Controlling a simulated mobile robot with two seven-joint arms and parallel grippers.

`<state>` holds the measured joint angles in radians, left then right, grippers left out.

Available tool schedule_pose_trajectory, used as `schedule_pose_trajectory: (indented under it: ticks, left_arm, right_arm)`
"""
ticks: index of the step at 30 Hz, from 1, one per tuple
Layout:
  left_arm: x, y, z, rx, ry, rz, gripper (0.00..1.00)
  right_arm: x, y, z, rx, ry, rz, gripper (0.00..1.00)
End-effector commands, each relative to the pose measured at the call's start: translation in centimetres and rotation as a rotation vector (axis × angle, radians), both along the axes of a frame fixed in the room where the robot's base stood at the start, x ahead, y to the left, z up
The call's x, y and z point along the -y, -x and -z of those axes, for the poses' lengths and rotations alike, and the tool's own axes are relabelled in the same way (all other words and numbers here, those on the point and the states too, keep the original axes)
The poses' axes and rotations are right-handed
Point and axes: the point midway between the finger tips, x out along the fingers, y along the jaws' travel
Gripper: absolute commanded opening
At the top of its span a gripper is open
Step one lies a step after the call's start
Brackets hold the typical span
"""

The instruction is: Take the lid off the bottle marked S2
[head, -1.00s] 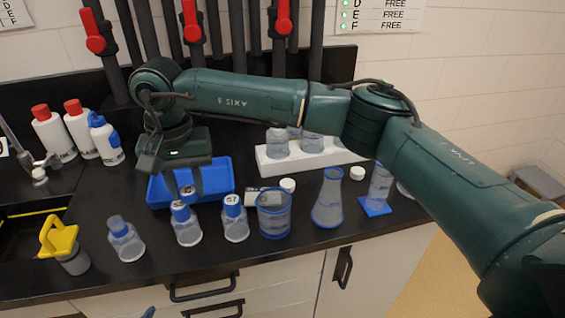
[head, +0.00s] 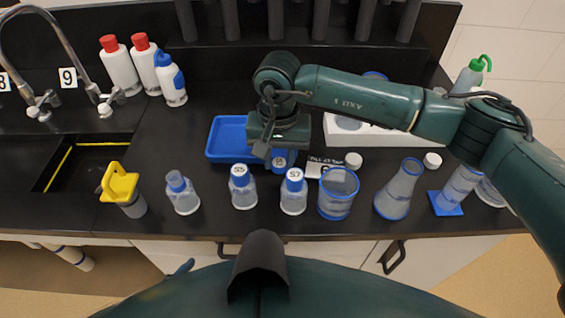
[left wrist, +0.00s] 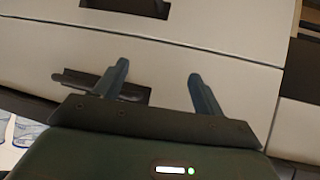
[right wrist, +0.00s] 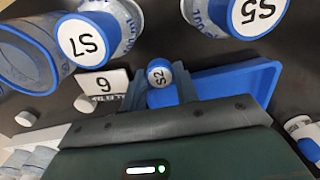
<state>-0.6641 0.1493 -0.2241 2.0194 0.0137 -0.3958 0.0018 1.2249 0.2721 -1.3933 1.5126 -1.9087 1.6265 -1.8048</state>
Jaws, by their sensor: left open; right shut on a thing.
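My right gripper (head: 280,158) is shut on the blue lid (right wrist: 158,75) marked S2. It holds the lid low over the counter, by the right end of the blue tray, behind the bottles; the lid also shows in the head view (head: 283,163). An unlabelled-looking bottle (head: 183,193) with a blue neck stands at the left of the row, apart from the lid; no white-marked cap shows on it. My left gripper (left wrist: 158,85) is open and empty, in front of the cabinet fronts.
Capped bottles S5 (head: 243,190) and S7 (head: 293,194) stand near the gripper. A beaker (head: 338,195) and flask (head: 398,190) stand to the right. The blue tray (head: 225,140) looks empty. A yellow-handled item (head: 120,185) stands left, by the sink.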

Motion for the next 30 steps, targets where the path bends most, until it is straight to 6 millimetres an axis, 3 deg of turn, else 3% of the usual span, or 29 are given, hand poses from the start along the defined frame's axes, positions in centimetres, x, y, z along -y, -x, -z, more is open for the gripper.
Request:
schedule_pose_trajectory:
  ticks: [7, 18, 19, 27, 30]
  left_arm:
    - [-0.2, 0.1, -0.3, -0.011, -0.005, -0.008, 0.7]
    - [-0.2, 0.1, 0.5, -0.01, -0.005, -0.008, 0.7]
    - [-0.2, 0.1, 0.3, -0.008, -0.005, -0.007, 0.7]
    - [-0.1, 0.0, 0.0, -0.006, -0.002, -0.005, 0.7]
    - [-0.1, 0.0, 0.0, -0.005, -0.002, -0.004, 0.7]
  right_arm:
    - [0.0, 0.1, 3.2, -0.004, 0.001, 0.0, 0.02]
    - [0.0, 0.0, 4.0, 0.0, 0.001, -0.001, 0.02]
    - [0.0, 0.0, 4.0, 0.0, 0.001, -0.001, 0.31]
    - [0.0, 0.0, 3.8, -0.001, 0.002, 0.0, 0.52]
    - [0.0, 0.0, 3.8, -0.001, 0.002, 0.0, 0.52]
